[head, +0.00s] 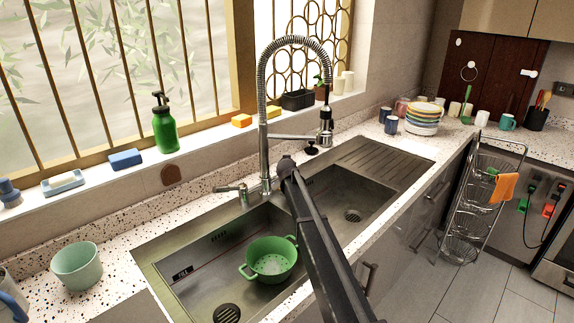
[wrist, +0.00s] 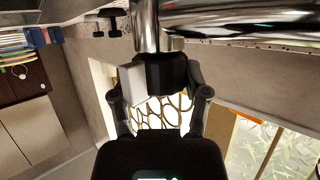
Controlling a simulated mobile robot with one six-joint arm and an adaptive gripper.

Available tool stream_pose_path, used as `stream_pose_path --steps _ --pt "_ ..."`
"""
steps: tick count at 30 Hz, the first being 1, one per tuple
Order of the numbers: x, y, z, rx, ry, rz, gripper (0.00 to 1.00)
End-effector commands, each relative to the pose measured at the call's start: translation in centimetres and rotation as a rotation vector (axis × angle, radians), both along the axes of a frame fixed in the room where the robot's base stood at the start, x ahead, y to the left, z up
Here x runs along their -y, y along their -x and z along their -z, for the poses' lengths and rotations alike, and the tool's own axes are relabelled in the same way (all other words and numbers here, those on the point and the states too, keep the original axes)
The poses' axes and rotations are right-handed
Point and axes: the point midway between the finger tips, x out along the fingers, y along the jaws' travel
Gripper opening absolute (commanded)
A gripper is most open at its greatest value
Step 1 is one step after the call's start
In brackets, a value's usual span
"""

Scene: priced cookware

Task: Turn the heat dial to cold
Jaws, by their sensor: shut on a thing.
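The tall chrome spring faucet (head: 263,130) stands behind the double sink, and its chrome pipe also crosses the top of the wrist view (wrist: 240,20). In the wrist view, a dark knob (wrist: 170,72), apparently the heat dial, sits at the end of a short chrome stub, with a pale block beside it. My gripper (wrist: 158,82) has its fingers closed around the knob. In the head view, my gripper (head: 286,166) is close beside the faucet column, and my arm hides the dial. I cannot read any hot or cold mark.
A green colander (head: 271,259) sits in the left basin (head: 190,285). A small lever (head: 231,188) stands by the faucet base, and a black-topped fitting (head: 311,149) behind the right basin. A green bottle (head: 165,124) stands on the sill. The ribbed drainboard (head: 385,160) is clear.

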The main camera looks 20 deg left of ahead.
Motion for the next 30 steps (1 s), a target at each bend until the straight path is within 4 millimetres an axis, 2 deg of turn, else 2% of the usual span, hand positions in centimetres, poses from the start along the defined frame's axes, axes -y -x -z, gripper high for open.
stream_pose_path --steps 11,30 --pt "-0.31 -0.01 0.08 -0.003 0.003 0.034 0.12" --pt "-0.31 -0.03 0.02 0.000 0.000 0.256 0.12"
